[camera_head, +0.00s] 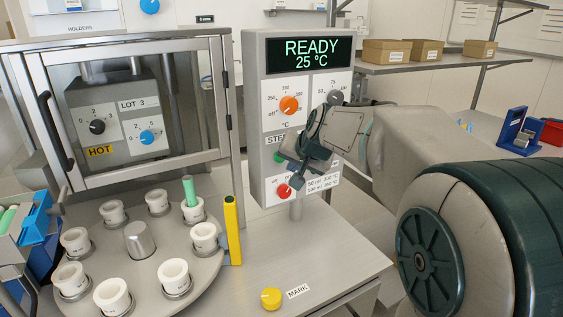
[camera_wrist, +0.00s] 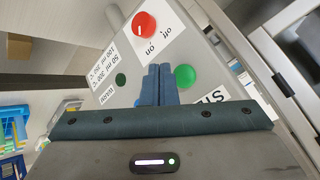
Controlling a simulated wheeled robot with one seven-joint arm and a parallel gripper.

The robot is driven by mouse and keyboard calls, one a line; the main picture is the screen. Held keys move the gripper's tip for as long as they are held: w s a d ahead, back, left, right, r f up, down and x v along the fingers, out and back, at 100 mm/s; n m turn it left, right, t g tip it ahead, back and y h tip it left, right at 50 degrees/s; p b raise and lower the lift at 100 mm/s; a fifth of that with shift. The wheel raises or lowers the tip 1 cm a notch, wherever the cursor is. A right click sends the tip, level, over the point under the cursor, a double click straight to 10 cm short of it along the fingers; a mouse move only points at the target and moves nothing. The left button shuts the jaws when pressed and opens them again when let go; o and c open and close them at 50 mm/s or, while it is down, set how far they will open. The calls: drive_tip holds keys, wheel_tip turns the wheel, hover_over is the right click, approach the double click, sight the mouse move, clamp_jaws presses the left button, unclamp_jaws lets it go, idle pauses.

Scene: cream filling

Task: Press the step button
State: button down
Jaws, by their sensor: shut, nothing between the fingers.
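The control panel (camera_head: 257,95) has a label reading "STE" (camera_head: 274,141), partly covered by my gripper. A green button (camera_head: 278,157) sits just below that label. My gripper (camera_head: 297,183) is shut and empty in front of the panel's lower half. In the wrist view its fingertips (camera_wrist: 158,68) lie just left of the green button, between it and a dark green round spot (camera_wrist: 120,79). I cannot tell whether the tips touch the panel.
A red on/off knob (camera_head: 284,191) sits low on the panel, and an orange dial (camera_head: 289,105) is higher up. The display (camera_head: 310,54) reads READY 25 °C. A turntable (camera_head: 150,260) with several white cups and a yellow post (camera_head: 232,230) stand at the lower left.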

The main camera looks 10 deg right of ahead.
drive_tip(key=s, duration=0.1)
drive_tip(key=s+d+b, duration=0.1)
drive_tip(key=shift+s, duration=0.3)
idle(0.3)
drive_tip(key=s+f+n+g, duration=0.1)
drive_tip(key=s+f, duration=0.3)
drive_tip(key=s, duration=0.4)
drive_tip(key=s+f+n+g+h, duration=0.1)
drive_tip(key=s+f+n+g, duration=0.1)
drive_tip(key=s+f, duration=0.3)
drive_tip(key=s+f+n+g, duration=0.1)
drive_tip(key=s+f, duration=0.3)
drive_tip(key=s, duration=0.8)
drive_tip(key=shift+s+a+f+n+g+h+p, duration=0.3)
drive_tip(key=shift+a+f+n+g+h, duration=0.1)
drive_tip(key=shift+g, duration=0.5)
